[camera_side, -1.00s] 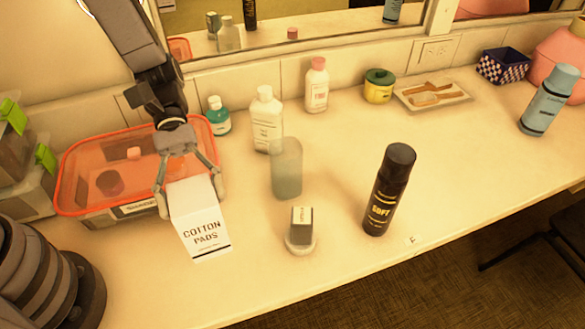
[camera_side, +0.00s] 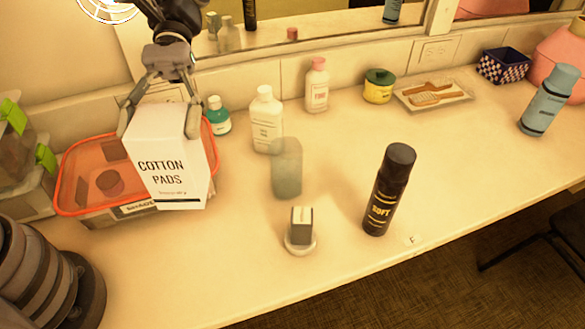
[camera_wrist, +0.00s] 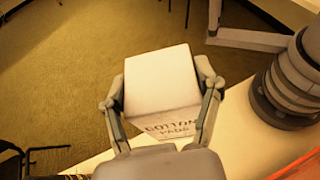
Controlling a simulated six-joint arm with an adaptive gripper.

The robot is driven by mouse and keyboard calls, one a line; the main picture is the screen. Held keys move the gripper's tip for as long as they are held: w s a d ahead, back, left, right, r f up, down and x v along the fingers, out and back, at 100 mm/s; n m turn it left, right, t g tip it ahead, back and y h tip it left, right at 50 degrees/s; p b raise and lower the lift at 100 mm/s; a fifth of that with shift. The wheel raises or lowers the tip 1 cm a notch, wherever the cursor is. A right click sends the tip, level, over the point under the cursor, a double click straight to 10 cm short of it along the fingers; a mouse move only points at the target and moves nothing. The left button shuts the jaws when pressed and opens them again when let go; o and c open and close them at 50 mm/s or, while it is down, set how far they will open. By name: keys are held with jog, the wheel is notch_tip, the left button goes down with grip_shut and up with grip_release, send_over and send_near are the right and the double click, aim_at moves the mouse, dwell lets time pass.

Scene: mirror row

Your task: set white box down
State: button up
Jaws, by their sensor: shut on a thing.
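The white box (camera_side: 172,165) is marked "COTTON PADS" and is held upright, slightly tilted in the side view. My gripper (camera_side: 160,108) is shut on its upper part, one finger on each side. In the side view the box is in front of the orange-rimmed bin and hides part of it; it appears raised off the counter. In the wrist view the box (camera_wrist: 160,85) sits between the two fingers (camera_wrist: 162,92), its white top facing the camera and its lettering toward the lower edge.
The orange-rimmed clear bin (camera_side: 68,208) stands behind the box. A frosted bottle (camera_side: 287,170), a small dark-topped item on a round base (camera_side: 300,238) and a black spray can (camera_side: 389,190) stand to the right. Bare counter (camera_side: 180,265) lies in front.

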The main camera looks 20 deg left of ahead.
jog(key=w+a+f+m+t+y, duration=0.2)
jog(key=w+f+m+t+y, duration=0.1)
jog(key=w+m+y, duration=0.5)
jog(key=w+a+f+m+t+y, duration=0.25)
jog(key=w+f+m+y, duration=0.2)
jog(key=m+y, duration=0.55)
jog(key=w+d+r+m+t+h, duration=0.3)
jog(key=w+d+r+m+t, duration=0.2)
jog(key=w+d+m+t, duration=0.4)
jog(key=w+d+r+m+t+h, duration=0.4)
jog(key=w+d+r+m+t, duration=0.25)
jog(key=w+m+t, duration=0.35)
notch_tip(320, 180, down, 28)
jog(key=shift+w+d+f, duration=0.15)
jog(key=shift+d+f, duration=0.1)
jog(key=o, duration=1.2)
jog(key=shift+o, duration=0.2)
